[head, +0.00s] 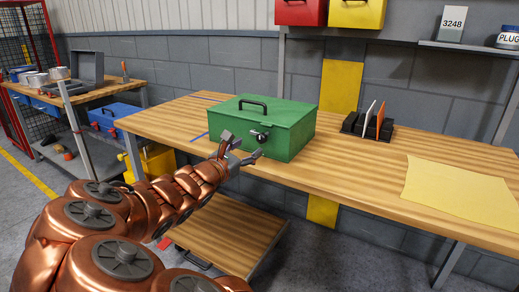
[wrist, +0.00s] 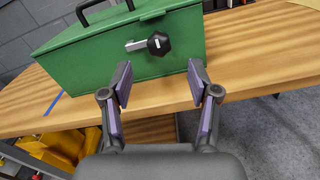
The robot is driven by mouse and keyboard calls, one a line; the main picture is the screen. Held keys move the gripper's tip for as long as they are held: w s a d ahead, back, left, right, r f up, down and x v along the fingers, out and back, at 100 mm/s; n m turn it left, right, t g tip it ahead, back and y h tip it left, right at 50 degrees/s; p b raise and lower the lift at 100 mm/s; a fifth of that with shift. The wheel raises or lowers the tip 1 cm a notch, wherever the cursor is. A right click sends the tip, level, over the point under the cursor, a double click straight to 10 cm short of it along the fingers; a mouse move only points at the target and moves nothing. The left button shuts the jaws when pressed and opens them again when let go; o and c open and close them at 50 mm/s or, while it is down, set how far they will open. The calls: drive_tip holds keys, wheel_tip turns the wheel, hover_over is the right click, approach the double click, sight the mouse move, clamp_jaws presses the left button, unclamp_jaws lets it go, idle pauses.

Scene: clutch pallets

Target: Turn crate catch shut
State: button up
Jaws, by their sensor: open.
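The green crate (head: 290,128) sits on the wooden workbench, with a black handle on its lid. Its catch (head: 262,137) is a black knob with a small metal lever on the front face. In the wrist view the catch (wrist: 158,44) shows a black hexagonal knob with the silver lever pointing left, roughly level. My gripper (head: 243,147) is in front of the crate's front face. In the wrist view my gripper (wrist: 160,78) is open and empty, its fingertips below the knob and apart from it. The crate (wrist: 95,55) fills the upper part there.
A lower wooden platform (head: 235,235) is beneath. A side bench (head: 90,92) stands at left. The bench between rack and crate is clear.

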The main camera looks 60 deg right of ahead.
sight(260, 139)
drive_tip(key=shift+w+d+b, duration=0.2)
drive_tip(key=shift+d+b, duration=0.1)
drive_tip(key=shift+d, duration=3.55)
clamp_jaws()
drive_tip(key=shift+f, duration=0.1)
